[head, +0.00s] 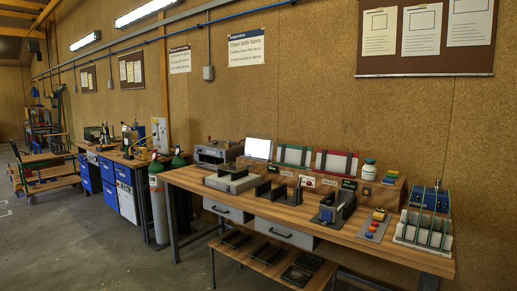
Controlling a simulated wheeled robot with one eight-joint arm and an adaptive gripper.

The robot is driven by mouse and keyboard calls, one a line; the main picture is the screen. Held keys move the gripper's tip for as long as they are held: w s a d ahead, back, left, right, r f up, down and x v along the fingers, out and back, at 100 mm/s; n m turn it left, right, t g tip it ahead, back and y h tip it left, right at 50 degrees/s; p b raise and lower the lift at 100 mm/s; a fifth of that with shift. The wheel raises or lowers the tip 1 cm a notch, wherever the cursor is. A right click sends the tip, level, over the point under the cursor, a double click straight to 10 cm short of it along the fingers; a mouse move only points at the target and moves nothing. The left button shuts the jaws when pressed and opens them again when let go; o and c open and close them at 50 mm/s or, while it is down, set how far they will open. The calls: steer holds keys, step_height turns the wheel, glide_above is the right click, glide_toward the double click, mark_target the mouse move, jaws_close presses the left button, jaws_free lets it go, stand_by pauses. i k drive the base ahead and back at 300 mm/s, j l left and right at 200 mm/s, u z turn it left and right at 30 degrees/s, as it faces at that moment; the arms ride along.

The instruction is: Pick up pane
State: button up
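No single object is clearly readable as the pane. In the head view, a pale rack (423,239) stands at the right end of the wooden bench (190,178). Thin upright greenish slats or panes, too small to tell, stand in it. A green-framed white panel (294,155) and a red-framed white panel (337,163) lean at the back of the bench. A bright white panel (258,149) stands left of them. A dark fixture with upright plates (334,207) sits near the bench's front edge. My gripper is not in view.
A control pad with coloured buttons (374,226) sits between fixture and rack. A white jar (369,169) and grey instruments (232,180) are also on the bench. A lower shelf (263,266) holds dark flat items. Gas cylinders (158,202) stand left; the floor (90,250) there is clear.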

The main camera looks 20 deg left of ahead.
mark_target(257, 146)
steer(key=i+j+u, duration=0.45)
steer(key=i, duration=0.25)
steer(key=i+j+u, duration=0.15)
steer(key=i+u, duration=0.3)
steer(key=i, duration=0.3)
steer(key=i+l+u, duration=0.1)
steer(key=i+u, duration=0.35)
steer(key=i, duration=0.35)
steer(key=i+u, duration=0.35)
steer(key=i, duration=0.6)
steer(key=i+z, duration=0.3)
steer(key=z, duration=0.15)
steer(key=i+z, duration=0.3)
steer(key=z, duration=0.15)
